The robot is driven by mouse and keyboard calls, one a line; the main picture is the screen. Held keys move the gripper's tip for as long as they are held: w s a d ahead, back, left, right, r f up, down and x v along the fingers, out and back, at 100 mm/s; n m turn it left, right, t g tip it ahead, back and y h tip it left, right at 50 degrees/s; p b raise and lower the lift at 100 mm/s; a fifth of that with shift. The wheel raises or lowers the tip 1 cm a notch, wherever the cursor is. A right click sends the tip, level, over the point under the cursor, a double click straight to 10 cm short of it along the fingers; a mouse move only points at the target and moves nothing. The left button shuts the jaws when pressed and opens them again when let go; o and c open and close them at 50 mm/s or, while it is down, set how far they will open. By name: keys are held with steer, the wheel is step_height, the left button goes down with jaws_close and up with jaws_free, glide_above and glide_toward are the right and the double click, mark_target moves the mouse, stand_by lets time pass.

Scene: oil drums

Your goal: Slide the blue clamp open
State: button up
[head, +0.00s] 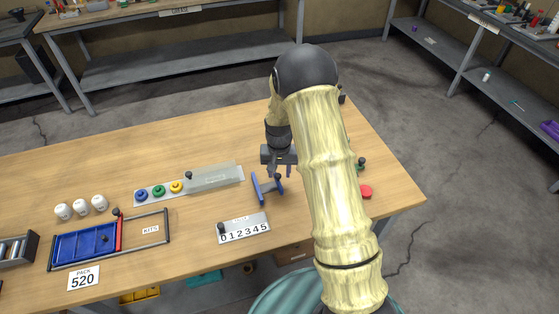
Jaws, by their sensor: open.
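The blue clamp (265,190) stands on the wooden table near its middle. It shows two upright blue jaws joined by a bar, with a dark knob at its right jaw. My gripper (280,169) is open, fingers pointing down, just behind and slightly above the clamp. It appears close to the knob, but I cannot tell whether they touch.
A counter block (244,228) reading 012345 lies in front of the clamp. A clear-covered strip (215,178) with coloured knobs is to the left. A framed blue panel with a red bar (119,233) lies farther left. A red disc (366,191) sits right of my arm.

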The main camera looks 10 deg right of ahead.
mark_target(279, 175)
step_height(279, 175, up, 17)
steer(key=b, duration=0.2)
steer(key=shift+r, duration=0.15)
stand_by(0.5)
steer(key=s+d+f+n+t, duration=0.1)
steer(key=s+f+n+t, duration=0.1)
steer(key=s, duration=1.9)
steer(key=shift+n+t, duration=0.3)
steer(key=shift+d, duration=0.1)
